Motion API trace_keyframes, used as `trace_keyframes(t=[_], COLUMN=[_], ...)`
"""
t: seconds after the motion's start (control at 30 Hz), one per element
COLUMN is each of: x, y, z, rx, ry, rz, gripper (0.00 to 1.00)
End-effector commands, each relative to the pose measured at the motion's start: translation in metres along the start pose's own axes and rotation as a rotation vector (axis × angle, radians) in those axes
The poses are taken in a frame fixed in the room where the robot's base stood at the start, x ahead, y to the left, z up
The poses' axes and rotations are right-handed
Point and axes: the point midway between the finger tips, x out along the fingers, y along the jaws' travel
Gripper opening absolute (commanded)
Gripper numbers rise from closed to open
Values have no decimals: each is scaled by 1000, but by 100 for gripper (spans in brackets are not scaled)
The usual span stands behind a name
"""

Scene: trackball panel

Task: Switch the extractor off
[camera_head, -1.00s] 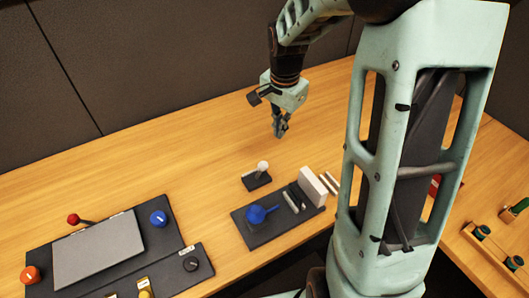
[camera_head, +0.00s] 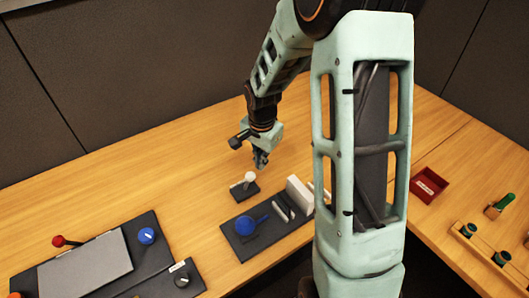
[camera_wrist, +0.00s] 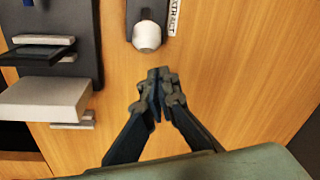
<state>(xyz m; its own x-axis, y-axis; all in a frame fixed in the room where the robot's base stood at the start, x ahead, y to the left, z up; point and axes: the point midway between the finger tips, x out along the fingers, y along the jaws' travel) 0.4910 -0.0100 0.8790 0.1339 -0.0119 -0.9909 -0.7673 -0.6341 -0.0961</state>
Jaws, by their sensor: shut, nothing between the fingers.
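The extractor control is a small dark base (camera_head: 241,192) with a white ball-ended lever (camera_head: 249,177), standing on the wooden table. In the wrist view the white ball (camera_wrist: 147,37) is seen nearly end-on, with a label reading "EXTRACT" (camera_wrist: 173,16) beside its dark base (camera_wrist: 128,12). The lever's exact tilt is hard to tell. My gripper (camera_head: 261,163) is just behind and above the ball, a small gap apart. In the wrist view my gripper (camera_wrist: 160,76) has its fingertips together and empty, just below the ball.
Close in front is a dark panel (camera_head: 243,250) with a blue round handled piece (camera_head: 248,225) and a white block (camera_head: 299,194). At left, a larger panel carries a grey plate (camera_head: 85,265) and coloured knobs. A red tray (camera_head: 429,186) is at right. Table behind the lever is clear.

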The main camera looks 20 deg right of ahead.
Motion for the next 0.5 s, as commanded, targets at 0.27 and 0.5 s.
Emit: trace_keyframes(t=[0.27, 0.5], x=[-8, -8], y=[0, 0], z=[19, 20], rx=[0, 1], ry=[1, 0], rz=[0, 0], gripper=[0, 0])
